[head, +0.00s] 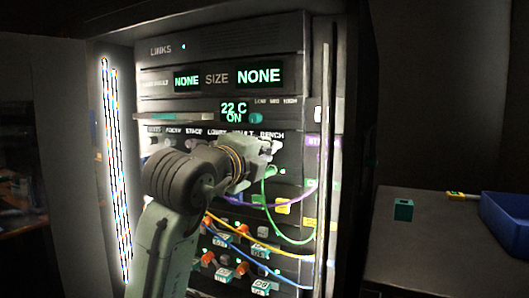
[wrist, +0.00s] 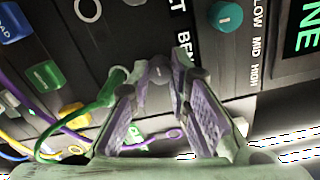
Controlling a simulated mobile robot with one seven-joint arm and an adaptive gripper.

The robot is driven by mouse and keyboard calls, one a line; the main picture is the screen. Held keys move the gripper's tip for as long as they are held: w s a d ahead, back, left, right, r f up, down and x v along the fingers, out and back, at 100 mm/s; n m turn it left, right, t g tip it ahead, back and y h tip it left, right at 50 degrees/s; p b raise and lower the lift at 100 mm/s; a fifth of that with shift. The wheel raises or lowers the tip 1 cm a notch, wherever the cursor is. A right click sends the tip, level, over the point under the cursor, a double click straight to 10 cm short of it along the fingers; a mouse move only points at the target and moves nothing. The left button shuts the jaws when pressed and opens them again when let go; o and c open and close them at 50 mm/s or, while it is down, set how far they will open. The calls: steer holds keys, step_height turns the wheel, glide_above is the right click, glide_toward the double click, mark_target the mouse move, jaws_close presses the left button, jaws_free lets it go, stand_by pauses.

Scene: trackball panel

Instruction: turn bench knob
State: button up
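The rack panel's BENCH label shows in the head view near the right end of a row of labels. In the wrist view part of that label is visible, with a grey knob (wrist: 158,73) beside it. My gripper (head: 266,148) is up against the panel just below the BENCH label. In the wrist view my gripper (wrist: 156,76) has its fingers apart, one on each side of the grey knob. I cannot tell whether the fingertips touch it. In the head view my gripper hides the knob.
A teal knob (wrist: 226,16) with LOW, MID, HIGH marks is close by. A green cable (head: 266,190), a purple cable and other cables hang below my gripper. A door edge (head: 325,150) stands at the right. A teal block (head: 403,210) and a blue bin (head: 505,222) are on the side table.

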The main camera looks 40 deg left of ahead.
steer(key=o, duration=0.5)
steer(key=v, duration=1.2)
stand_by(0.3)
